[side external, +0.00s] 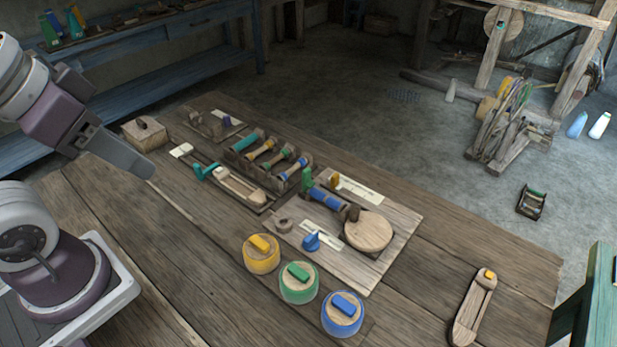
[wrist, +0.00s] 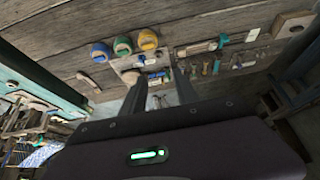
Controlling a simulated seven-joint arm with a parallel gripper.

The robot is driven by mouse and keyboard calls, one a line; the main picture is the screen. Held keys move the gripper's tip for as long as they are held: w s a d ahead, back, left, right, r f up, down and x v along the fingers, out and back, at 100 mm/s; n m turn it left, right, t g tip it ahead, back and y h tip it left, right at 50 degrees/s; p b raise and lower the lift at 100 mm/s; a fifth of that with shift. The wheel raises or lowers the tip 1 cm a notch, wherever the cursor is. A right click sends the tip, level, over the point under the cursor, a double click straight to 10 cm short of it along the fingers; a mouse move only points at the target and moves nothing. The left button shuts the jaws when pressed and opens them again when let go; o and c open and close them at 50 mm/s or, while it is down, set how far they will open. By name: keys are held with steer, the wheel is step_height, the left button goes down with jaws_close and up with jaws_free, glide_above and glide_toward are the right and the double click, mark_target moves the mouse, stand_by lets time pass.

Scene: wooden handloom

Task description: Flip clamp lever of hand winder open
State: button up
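The hand winder stands on a flat wooden board (side external: 393,252) in the middle of the table, with a round wooden disc (side external: 368,232) and a blue spool (side external: 327,199). A green upright piece (side external: 306,180) stands at the spool's left end, and a blue pointed piece (side external: 312,242) sits at the board's front. I cannot tell which piece is the clamp lever. My gripper (side external: 150,173) is above the table's left part, well apart from the winder. In the wrist view my gripper (wrist: 158,82) has its two fingers spread and empty; they partly hide the winder board (wrist: 122,64).
Yellow (side external: 261,258), green (side external: 298,285) and blue (side external: 342,316) lidded pots stand in front of the winder. A rack of bobbins (side external: 237,164) is behind left. A wooden shuttle (side external: 470,312) lies right. The table's front left is clear.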

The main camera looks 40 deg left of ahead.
steer(key=shift+w, duration=0.1)
steer(key=c, duration=0.3)
steer(key=shift+n+g+h, duration=0.5)
steer(key=shift+g, duration=0.3)
steer(key=w, duration=0.5)
steer(key=w+d, duration=0.1)
steer(key=w, duration=0.2)
steer(key=shift+r, duration=0.3)
jaws_close()
steer(key=w+d+f+y, duration=0.3)
steer(key=w+d+f, duration=0.2)
steer(key=w+f, duration=0.5)
steer(key=w+d+f+y, duration=0.3)
steer(key=w+d+f, duration=0.2)
steer(key=w+f, duration=0.5)
steer(key=w, duration=0.3)
steer(key=shift+w+d+t+y, duration=0.15)
steer(key=shift+t+y, duration=0.15)
steer(key=shift+y, duration=0.1)
